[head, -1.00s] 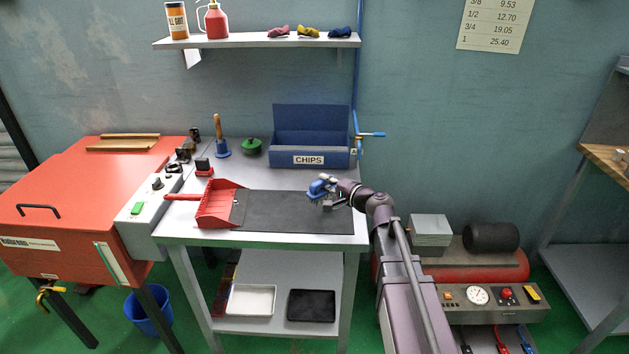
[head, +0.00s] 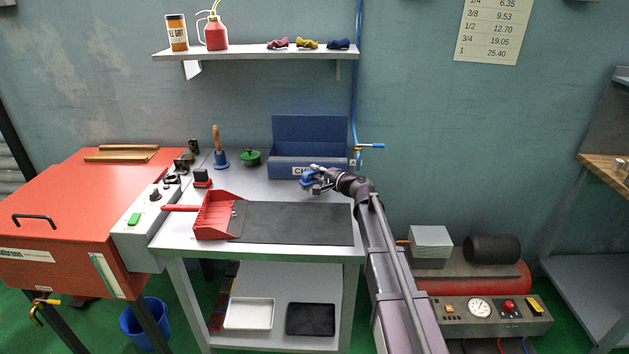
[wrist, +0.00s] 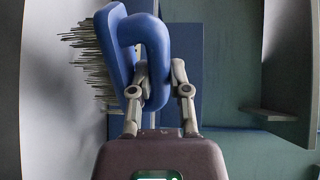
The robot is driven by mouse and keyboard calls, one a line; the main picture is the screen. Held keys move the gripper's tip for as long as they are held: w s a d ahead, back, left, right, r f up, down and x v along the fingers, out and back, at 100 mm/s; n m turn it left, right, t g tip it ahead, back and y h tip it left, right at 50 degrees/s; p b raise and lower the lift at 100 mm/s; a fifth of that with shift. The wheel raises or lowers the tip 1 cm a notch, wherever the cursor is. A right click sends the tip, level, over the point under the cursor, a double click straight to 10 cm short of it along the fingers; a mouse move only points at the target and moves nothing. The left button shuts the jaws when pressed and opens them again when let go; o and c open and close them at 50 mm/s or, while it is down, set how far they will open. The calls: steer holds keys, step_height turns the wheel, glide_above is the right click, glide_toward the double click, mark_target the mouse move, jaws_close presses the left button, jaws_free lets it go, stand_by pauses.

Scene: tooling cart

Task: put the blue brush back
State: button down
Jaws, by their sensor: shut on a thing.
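The blue brush (head: 309,181) is in my gripper (head: 320,174), held above the cart top just in front of the blue CHIPS bin (head: 282,170). In the wrist view the brush (wrist: 110,45) shows a blue back with thin bristles on the left and a looped blue handle (wrist: 147,32). My gripper (wrist: 163,82) has one finger through or against that loop and the other to its right. In the head view my gripper and the brush hide part of the bin's label.
A dark mat (head: 295,223) and a red dustpan (head: 217,215) lie on the cart top (head: 185,238). A blue-based wooden-handled brush (head: 221,160) and a green round object (head: 250,158) stand left of the bin. A blue pipe with a valve (head: 371,146) is at right.

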mark_target(321, 182)
steer(key=shift+w, duration=0.25)
steer(key=shift+w+a, duration=0.15)
steer(key=shift+w, duration=0.35)
steer(key=shift+w+f+b, duration=0.2)
steer(key=shift+f+b, duration=0.1)
step_height(321, 182, down, 3)
steer(key=b, duration=0.3)
steer(key=shift+s, duration=0.1)
steer(key=shift+f, duration=0.15)
steer(key=c, duration=0.6)
jaws_free()
steer(key=shift+s, duration=0.1)
steer(key=p+v, duration=0.1)
steer(key=v, duration=1.1)
